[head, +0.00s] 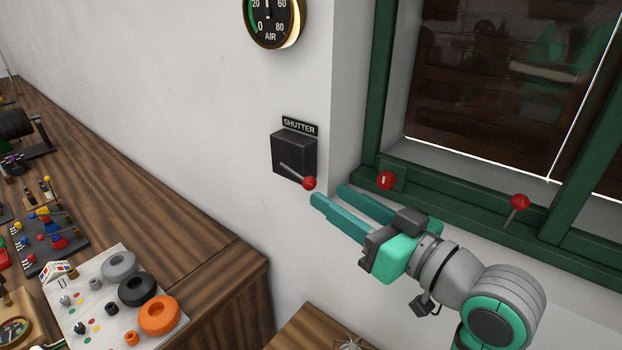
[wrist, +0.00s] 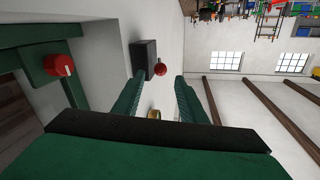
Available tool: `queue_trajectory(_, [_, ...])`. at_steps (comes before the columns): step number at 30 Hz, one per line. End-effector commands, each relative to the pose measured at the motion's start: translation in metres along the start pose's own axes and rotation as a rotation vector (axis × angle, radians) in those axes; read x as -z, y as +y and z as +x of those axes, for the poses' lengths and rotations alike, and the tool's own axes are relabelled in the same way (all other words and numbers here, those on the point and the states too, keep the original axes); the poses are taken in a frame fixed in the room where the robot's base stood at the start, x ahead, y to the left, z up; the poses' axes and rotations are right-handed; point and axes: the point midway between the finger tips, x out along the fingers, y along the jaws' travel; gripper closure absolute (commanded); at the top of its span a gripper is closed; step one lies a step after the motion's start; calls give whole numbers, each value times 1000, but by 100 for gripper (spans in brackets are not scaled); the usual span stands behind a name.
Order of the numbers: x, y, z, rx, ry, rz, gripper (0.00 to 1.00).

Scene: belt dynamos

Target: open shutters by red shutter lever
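The red shutter lever (head: 308,182) is a red ball on a thin metal rod that slants down to the right from a black box (head: 293,155) on the white wall. A plate reading SHUTTER (head: 300,126) sits just above the box. My gripper (head: 328,194) is open, its two teal fingers pointing toward the lever just beside the red ball. In the wrist view the ball (wrist: 157,69) shows between and beyond the fingertips (wrist: 160,78), beside the black box (wrist: 143,58). Contact is not visible. Dark brown slats (head: 500,90) cover the window.
The green window frame (head: 385,70) stands right of the lever, with a red knob (head: 385,180) and a red ball handle (head: 519,201) on its sill. An air gauge (head: 273,20) hangs above. A wooden bench (head: 215,235) with dynamo parts lies left.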

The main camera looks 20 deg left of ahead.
Motion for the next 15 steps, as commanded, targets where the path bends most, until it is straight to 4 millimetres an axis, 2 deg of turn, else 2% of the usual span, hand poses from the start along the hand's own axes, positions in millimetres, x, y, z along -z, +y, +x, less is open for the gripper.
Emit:
queue_trajectory(6, [0,-1,40,3,-1,1,62])
queue_trajectory(15, [0,0,71,0,0,1,62])
